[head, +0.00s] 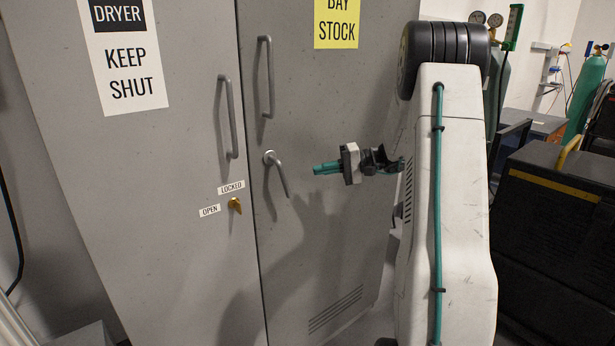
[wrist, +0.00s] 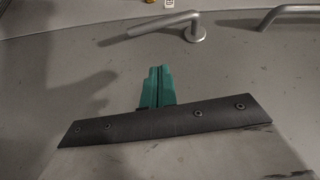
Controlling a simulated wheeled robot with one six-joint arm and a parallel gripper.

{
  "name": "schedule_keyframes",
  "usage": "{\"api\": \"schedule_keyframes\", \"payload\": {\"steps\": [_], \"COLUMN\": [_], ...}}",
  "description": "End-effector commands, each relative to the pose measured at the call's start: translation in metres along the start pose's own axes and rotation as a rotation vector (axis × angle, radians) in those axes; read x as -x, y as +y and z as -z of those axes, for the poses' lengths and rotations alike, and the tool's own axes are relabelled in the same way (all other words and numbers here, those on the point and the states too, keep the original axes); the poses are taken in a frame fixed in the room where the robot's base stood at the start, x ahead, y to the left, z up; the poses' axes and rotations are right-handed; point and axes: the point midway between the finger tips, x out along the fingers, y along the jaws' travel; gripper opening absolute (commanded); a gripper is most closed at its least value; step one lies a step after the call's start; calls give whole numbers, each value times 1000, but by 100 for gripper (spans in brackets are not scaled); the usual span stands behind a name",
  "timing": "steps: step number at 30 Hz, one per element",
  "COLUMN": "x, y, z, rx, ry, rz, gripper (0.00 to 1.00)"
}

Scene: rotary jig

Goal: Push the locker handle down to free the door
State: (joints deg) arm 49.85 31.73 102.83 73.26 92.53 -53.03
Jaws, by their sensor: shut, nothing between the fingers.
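The grey lever handle (head: 281,178) is on the right-hand grey door (head: 330,120), under the yellow BAY STOCK sign. It slants steeply down from its round pivot, its free end a little to the right. In the wrist view the lever (wrist: 162,24) lies near the top edge. My gripper (head: 315,170) is to the right of the lever in the head view, apart from it. Its teal fingers are together and empty. In the wrist view the fingertips (wrist: 156,68) point toward the lever, with bare door visible between.
The right door has a vertical pull bar (head: 267,77) above the lever. The left door (head: 150,200) has another pull bar (head: 229,117), a DRYER KEEP SHUT sign, and a small brass knob (head: 235,205) by LOCKED and OPEN labels. A dark cabinet (head: 545,240) stands at right.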

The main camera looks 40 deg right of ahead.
Motion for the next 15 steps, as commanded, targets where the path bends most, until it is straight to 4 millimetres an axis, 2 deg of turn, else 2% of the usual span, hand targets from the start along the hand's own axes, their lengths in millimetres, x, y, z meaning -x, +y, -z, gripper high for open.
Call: {"api": "schedule_keyframes", "payload": {"steps": [1, 6, 10, 15], "x": [12, 40, 52, 56], "y": [0, -1, -1, -2], "z": [0, 0, 0, 0], "rx": [-1, -1, -2, -2], "ry": [4, 2, 0, -1], "rz": [-1, 0, 0, 0], "gripper": [0, 0, 0, 0]}}
